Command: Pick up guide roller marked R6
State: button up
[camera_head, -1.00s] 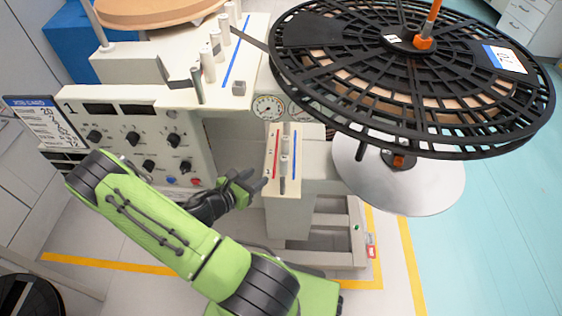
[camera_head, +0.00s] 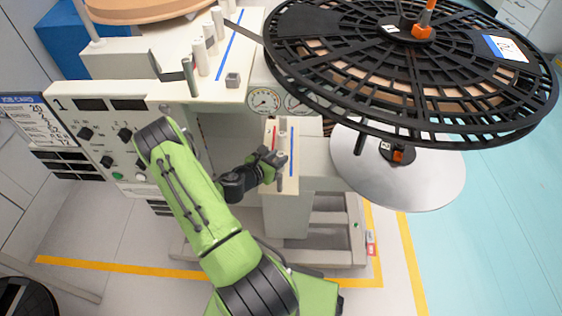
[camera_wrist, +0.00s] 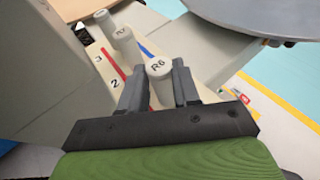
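The guide roller marked R6 (camera_wrist: 159,70) is a pale upright cylinder with its label on the top cap, in the middle of the wrist view. My gripper (camera_wrist: 160,86) has its two dark fingers apart, one on each side of the R6 roller. Whether either finger touches it is hard to tell. In the head view my gripper (camera_head: 277,162) is over the narrow station top (camera_head: 290,184), and I cannot make out R6 clearly there.
Red and blue stripes and numbers mark the station top. A large black reel (camera_head: 330,75) overhangs at the right, above a grey disc (camera_head: 435,175). The control panel is left.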

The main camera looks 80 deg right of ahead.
jog(key=c, duration=0.5)
